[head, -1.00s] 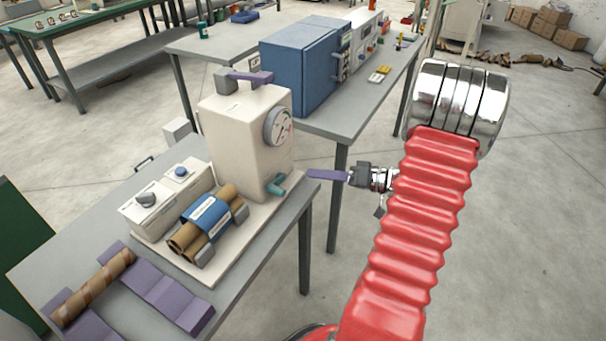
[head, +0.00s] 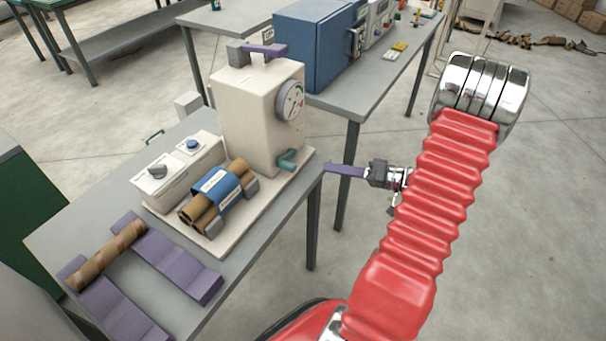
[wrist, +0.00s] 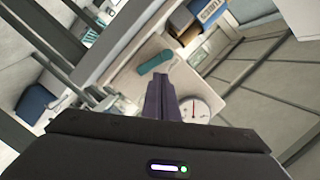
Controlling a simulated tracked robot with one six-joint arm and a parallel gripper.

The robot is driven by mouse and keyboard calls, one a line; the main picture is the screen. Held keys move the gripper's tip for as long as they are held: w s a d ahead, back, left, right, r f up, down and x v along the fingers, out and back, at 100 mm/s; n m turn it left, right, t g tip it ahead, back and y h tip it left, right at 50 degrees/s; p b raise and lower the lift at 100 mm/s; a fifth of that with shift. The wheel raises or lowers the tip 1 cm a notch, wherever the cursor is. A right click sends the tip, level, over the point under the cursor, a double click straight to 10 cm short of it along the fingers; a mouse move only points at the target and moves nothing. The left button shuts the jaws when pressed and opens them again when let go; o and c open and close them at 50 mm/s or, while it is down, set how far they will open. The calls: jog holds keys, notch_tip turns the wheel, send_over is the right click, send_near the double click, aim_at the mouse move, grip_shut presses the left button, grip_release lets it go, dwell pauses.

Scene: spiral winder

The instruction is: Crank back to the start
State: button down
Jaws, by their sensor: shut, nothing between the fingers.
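A cream winder (head: 250,120) stands on the near grey table. A short teal crank handle (head: 287,160) sticks out low on its right side, below a round dial (head: 291,101) with a needle. The crank also shows in the wrist view (wrist: 155,63), beyond my fingertips and a little left, with the dial (wrist: 195,109) at their right. My gripper (head: 328,167) has purple fingers pressed together, with nothing between them. It points left at the crank from past the table's right edge, with a gap between. The wrist view shows the shut fingers (wrist: 163,92) from behind.
Brown tubes (head: 200,213) with a blue wrap lie before the winder, beside a control box (head: 170,175). Another tube (head: 106,254) rests on purple supports (head: 165,260). A second table with a blue cabinet (head: 315,45) stands behind. Open floor lies at the right.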

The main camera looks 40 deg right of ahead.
jog(key=s+a+f+m+t, duration=0.1)
jog(key=f+m, duration=0.3)
jog(key=m, duration=0.8)
jog(key=a+f+m+t, duration=0.3)
jog(key=m+t, duration=0.1)
jog(key=m, duration=0.9)
jog(key=shift+s+f, duration=0.35)
jog(key=shift+w, duration=0.15)
jog(key=shift+x, duration=4.85)
jog(key=shift+d, duration=0.1)
